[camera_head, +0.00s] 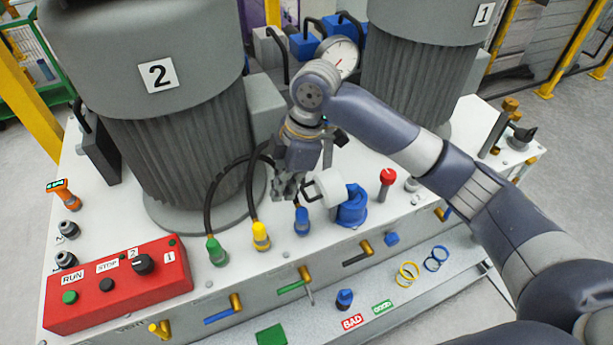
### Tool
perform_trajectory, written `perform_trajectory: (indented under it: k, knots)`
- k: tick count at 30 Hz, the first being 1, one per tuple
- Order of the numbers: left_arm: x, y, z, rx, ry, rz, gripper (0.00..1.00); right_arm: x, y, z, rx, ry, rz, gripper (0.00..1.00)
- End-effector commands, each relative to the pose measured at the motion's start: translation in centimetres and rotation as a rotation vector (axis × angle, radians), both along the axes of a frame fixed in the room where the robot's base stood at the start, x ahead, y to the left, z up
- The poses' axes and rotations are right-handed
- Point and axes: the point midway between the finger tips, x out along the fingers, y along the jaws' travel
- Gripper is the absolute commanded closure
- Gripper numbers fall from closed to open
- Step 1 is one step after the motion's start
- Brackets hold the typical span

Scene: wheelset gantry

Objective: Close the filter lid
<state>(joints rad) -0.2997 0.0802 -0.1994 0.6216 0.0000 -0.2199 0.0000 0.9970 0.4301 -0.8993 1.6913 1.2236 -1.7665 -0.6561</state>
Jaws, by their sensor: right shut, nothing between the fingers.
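The filter is a blue housing (353,207) on the white machine top, right of the centre. A white cylindrical part (328,187), which looks like the filter lid, lies tilted at the left of the housing's top. My right gripper (288,190) points down just left of the white part. It is shut and empty. I cannot tell whether its fingers touch the white part. My left gripper is not in view.
Hoses end in a green (216,251), a yellow (261,237) and a blue connector (302,221) near the gripper. Large grey motor 2 (175,150) stands at the left. A pressure gauge (340,57) and a red knob (387,176) are close to my arm.

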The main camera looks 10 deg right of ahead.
Motion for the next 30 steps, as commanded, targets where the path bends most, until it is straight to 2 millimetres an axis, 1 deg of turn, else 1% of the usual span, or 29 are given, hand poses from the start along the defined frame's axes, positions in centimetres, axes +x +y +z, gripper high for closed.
perform_trajectory:
  k: [1,3,6,9,13,16,19,30]
  knots:
    - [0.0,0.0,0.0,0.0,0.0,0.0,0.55,1.1,-0.9,1.6,-0.021,-0.008,0.017,1.0]
    - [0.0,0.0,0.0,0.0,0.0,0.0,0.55,1.8,-1.7,3.3,-0.036,-0.004,0.043,1.0]
    - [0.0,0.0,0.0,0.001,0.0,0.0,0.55,2.6,-2.7,5.3,-0.054,0.0,0.066,1.0]
    - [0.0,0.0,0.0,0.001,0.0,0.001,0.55,3.0,-3.3,6.6,-0.061,0.003,0.081,1.0]
    - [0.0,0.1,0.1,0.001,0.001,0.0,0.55,3.1,-3.6,7.0,-0.063,0.007,0.087,1.0]
    - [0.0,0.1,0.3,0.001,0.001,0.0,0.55,3.1,-3.4,6.3,-0.064,0.009,0.088,1.0]
    - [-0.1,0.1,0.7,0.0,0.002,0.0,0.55,2.9,-3.1,4.8,-0.063,0.011,0.088,1.0]
    - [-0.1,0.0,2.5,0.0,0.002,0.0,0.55,2.6,-1.5,-2.7,-0.063,0.01,0.087,1.0]
